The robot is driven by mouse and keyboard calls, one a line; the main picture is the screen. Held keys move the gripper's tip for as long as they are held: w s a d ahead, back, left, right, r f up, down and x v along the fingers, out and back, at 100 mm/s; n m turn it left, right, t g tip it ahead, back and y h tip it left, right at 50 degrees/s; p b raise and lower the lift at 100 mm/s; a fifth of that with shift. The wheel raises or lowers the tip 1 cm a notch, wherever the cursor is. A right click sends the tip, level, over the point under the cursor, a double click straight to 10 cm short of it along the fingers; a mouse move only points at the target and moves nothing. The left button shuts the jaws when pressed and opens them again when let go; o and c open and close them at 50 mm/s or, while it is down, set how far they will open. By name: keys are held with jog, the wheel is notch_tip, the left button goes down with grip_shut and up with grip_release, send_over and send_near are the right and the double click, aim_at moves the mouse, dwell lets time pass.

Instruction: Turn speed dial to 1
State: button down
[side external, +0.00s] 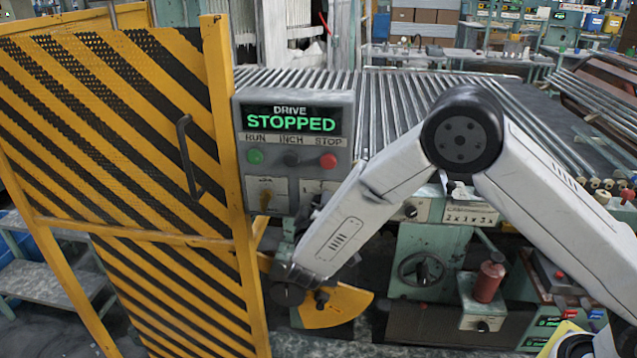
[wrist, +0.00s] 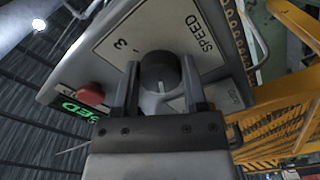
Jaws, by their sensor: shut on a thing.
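The speed dial (wrist: 160,72) is a dark round knob on a pale plate in the wrist view. My gripper (wrist: 160,64) has one finger on each side of it and is shut on it. A light mark shows on the dial's lower side in that view. The plate (wrist: 185,35) is printed SPEED, with a 3 beside the dial; I cannot make out a 1 there. In the side external view the dial is hidden behind my arm, at the lower right of the grey control box (side external: 241,150).
The box's display (side external: 290,118) reads DRIVE STOPPED. Below it are a green button (side external: 255,157), a dark button and a red stop button (side external: 328,160), close to my arm. A yellow-black striped guard door (side external: 120,130) stands left.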

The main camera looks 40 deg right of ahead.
dwell(0.4)
jog(key=shift+c, duration=0.7)
grip_release()
jog(key=shift+s+a, duration=0.1)
jog(key=v, duration=0.7)
jog(key=shift+s+a, duration=0.25)
jog(key=shift+w+d, duration=0.1)
